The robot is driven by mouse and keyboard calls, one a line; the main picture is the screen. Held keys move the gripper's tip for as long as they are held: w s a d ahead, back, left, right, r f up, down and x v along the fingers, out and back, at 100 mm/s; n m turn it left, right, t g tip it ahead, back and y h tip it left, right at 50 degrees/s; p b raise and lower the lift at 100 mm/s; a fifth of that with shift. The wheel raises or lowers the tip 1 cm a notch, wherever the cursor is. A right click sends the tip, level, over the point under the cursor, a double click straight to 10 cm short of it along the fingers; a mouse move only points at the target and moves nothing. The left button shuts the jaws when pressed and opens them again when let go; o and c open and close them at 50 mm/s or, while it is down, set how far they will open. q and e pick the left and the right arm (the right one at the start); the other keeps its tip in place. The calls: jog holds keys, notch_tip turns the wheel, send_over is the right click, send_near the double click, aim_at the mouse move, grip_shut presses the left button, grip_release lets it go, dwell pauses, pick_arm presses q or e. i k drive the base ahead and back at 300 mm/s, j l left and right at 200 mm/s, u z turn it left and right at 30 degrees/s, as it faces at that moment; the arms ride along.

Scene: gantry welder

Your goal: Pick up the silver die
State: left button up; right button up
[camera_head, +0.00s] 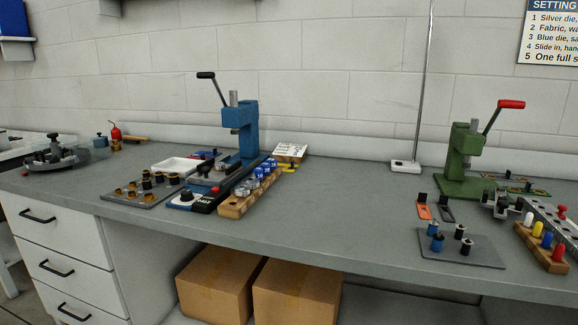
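Silver round pieces (242,190) sit in the front part of a wooden block (232,209) on the workbench, with blue-and-white round pieces (265,170) behind them. These look like dies, but they are too small to tell which is the silver die. A blue hand press (247,130) with a black-knobbed lever stands behind the block. Neither of my grippers is in view.
The grey workbench (350,225) has clear room mid-front. A grey plate with brass pieces (130,199) lies left of the block. A green press (462,160), a plate with small cylinders (490,257) and a wooden peg rack (530,243) stand right. Cardboard boxes (295,290) sit below.

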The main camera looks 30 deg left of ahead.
aim_at(219, 165)
jog(key=j+z, duration=0.35)
jog(key=k+j+z, duration=0.2)
jog(key=j+z, duration=0.15)
jog(key=k+j+z, duration=0.15)
jog(key=j+z, duration=0.2)
jog(key=k+j+z, duration=0.2)
jog(key=j+z, duration=0.15)
jog(key=j, duration=0.1)
